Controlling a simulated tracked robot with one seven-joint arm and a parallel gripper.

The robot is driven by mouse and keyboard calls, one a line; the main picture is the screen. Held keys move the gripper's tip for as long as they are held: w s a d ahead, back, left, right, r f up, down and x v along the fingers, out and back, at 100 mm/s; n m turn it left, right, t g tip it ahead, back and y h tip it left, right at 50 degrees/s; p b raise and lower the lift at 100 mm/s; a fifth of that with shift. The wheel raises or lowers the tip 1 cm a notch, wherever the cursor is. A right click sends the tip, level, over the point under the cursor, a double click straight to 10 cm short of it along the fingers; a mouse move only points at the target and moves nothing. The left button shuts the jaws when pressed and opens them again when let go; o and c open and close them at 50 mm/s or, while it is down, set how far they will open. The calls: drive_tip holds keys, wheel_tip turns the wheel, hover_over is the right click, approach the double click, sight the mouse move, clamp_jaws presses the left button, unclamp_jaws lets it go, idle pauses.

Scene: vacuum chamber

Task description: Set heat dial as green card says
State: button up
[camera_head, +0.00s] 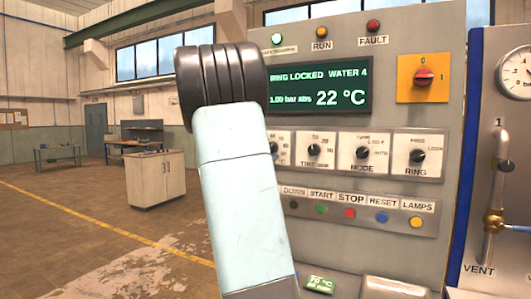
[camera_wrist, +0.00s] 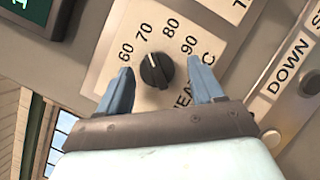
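The heat dial (camera_wrist: 157,72) is a round black knob with a white pointer line, on a cream plate marked 60, 70, 80 and 90 and partly readable HEAT °C. Its pointer is up and slightly left, close to the 70 mark. My gripper (camera_wrist: 160,66) is open, with one blue-grey finger on each side of the knob and gaps to it. The green card (camera_head: 319,284) lies low in the head view; its small text looks like 70 °C, with a blurred lower line. In the head view my arm hides the heat dial and gripper.
The panel has a screen (camera_head: 320,87) showing 22 °C, timer (camera_head: 314,150), mode (camera_head: 362,152) and ring (camera_head: 417,156) knobs, and a button row (camera_head: 350,213) below. A red switch (camera_head: 424,77) sits upper right. A gauge (camera_head: 516,74) and vent pipe (camera_head: 491,225) stand at far right.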

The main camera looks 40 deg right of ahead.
drive_tip(key=shift+a, duration=0.1)
drive_tip(key=a+f, duration=0.2)
drive_tip(key=a, duration=1.1)
drive_tip(key=shift+a+f, duration=0.25)
drive_tip(key=shift+f, duration=0.1)
drive_tip(key=shift+s, duration=0.1)
drive_tip(key=s+a+f+m+y, duration=0.2)
drive_tip(key=s+a+f+y, duration=0.1)
drive_tip(key=s+f+y, duration=0.3)
drive_tip(key=s+a+f+m+y, duration=0.2)
drive_tip(key=s+f+y, duration=0.15)
drive_tip(key=s, duration=0.55)
drive_tip(key=s+a+f+m+t+y, duration=0.1)
drive_tip(key=s+a+y, duration=0.4)
drive_tip(key=a, duration=0.5)
drive_tip(key=s+a+f+m+t+y, duration=0.2)
drive_tip(key=s+a+t+y, duration=0.2)
drive_tip(key=a, duration=0.7)
drive_tip(key=shift+s+a+y, duration=0.2)
drive_tip(key=shift+s+y, duration=0.65)
drive_tip(key=shift+s, duration=0.25)
